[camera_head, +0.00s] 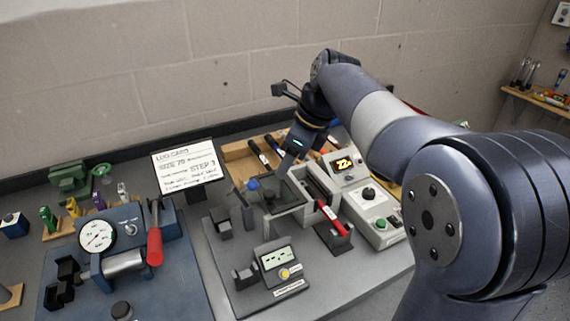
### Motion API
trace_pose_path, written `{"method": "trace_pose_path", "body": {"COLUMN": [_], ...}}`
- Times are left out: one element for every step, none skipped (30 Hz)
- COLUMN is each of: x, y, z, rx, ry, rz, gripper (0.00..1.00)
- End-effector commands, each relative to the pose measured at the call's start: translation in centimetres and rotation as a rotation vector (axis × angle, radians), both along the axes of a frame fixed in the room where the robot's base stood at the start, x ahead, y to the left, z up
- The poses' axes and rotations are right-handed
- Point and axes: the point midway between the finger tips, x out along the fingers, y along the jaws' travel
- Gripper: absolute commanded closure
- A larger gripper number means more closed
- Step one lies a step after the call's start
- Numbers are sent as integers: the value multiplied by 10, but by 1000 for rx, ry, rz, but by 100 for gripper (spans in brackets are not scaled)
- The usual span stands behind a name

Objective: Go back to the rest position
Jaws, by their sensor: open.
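My gripper (266,195) is at the end of my arm, which reaches in from the right over the bench. It points down above the grey fixture at the middle of the bench. Its two dark fingers stand apart, and I see nothing held between them. A small blue knob or ball (253,184) shows close to the left finger; I cannot tell whether they touch. The fingertips are small and partly lost against the dark fixture.
A blue press with a gauge (97,236) and red lever (154,235) stands at the left. A lug card (188,167) stands behind. A meter (277,262) is in front, and a grey control box (368,205) is at the right. A block wall (180,60) closes the back.

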Motion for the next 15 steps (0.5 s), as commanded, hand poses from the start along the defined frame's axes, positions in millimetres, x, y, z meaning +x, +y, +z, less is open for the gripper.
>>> {"method": "trace_pose_path", "body": {"x": [0,0,0,0,0,0,0,0,0,1,1,2,2,2,4], "y": [0,0,0,0,0,0,0,1,1,2,3,5,6,8,10], "z": [0,0,0,0,0,0,-1,-1,-3,-5,-7,-12,-15,-20,-26], "rx": [0,0,0,0,0,0,0,0,0,0,0,0,1,0,0], "ry": [0,0,0,0,0,0,0,0,1,2,2,2,1,3,3], "rz": [0,0,0,0,0,0,0,0,0,1,1,2,2,2,2], "gripper": [52,52,52,52,52,52,52,52,52,52,52,52,52,52,52]}}
